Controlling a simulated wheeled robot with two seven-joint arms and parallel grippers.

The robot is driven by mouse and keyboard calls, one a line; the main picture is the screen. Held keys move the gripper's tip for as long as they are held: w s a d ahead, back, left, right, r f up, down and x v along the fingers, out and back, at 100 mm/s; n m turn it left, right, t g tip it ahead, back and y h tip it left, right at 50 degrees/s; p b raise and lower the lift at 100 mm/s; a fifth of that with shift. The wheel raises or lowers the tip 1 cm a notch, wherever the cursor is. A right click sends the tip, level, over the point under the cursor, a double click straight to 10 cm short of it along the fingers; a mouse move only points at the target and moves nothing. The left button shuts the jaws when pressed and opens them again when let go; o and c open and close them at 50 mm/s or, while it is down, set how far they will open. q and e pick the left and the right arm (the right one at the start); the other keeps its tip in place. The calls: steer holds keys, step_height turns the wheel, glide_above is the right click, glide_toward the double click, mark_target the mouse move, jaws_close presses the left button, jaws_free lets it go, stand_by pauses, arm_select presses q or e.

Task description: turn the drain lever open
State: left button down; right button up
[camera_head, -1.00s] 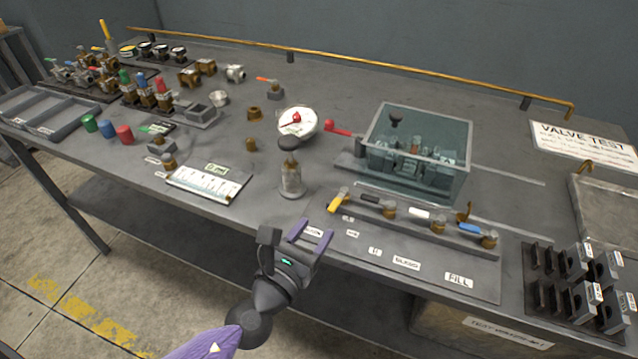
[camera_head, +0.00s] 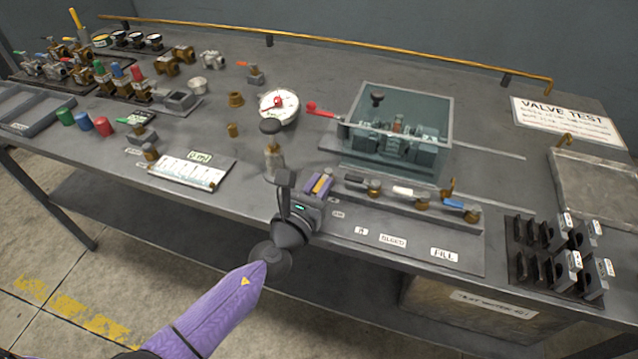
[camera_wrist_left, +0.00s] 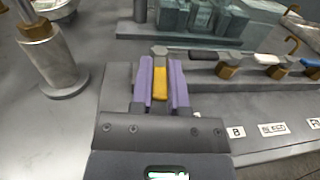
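A row of valve levers stands on a grey panel (camera_head: 452,225) at the bench's front edge: yellow (camera_head: 320,185), black (camera_head: 355,179), white (camera_head: 404,190) and blue (camera_head: 453,204). The yellow lever is the leftmost; its label is hidden, so I cannot read whether it is the drain lever. My left gripper (camera_head: 318,184) is at the yellow lever. In the left wrist view, its purple fingers (camera_wrist_left: 162,84) lie against both sides of the yellow handle (camera_wrist_left: 160,86), which points towards the gripper. My right gripper is not in view.
A clear-walled tank (camera_head: 445,112) with fittings stands behind the levers, a red lever (camera_head: 320,109) at its left. A plunger-topped metal cylinder (camera_head: 273,160) stands close left of my gripper. A dial gauge (camera_head: 279,105) lies behind it. A black rack (camera_head: 555,262) is at right.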

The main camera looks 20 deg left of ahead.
arm_select(q)
steer(key=shift+d+r+n+y+p, duration=0.15)
steer(key=shift+d+n+y+p, duration=0.1)
steer(key=shift+n+y+p, duration=0.5)
steer(key=shift+y, duration=0.45)
steer(key=shift+b, duration=0.3)
steer(key=c, duration=0.6)
jaws_free()
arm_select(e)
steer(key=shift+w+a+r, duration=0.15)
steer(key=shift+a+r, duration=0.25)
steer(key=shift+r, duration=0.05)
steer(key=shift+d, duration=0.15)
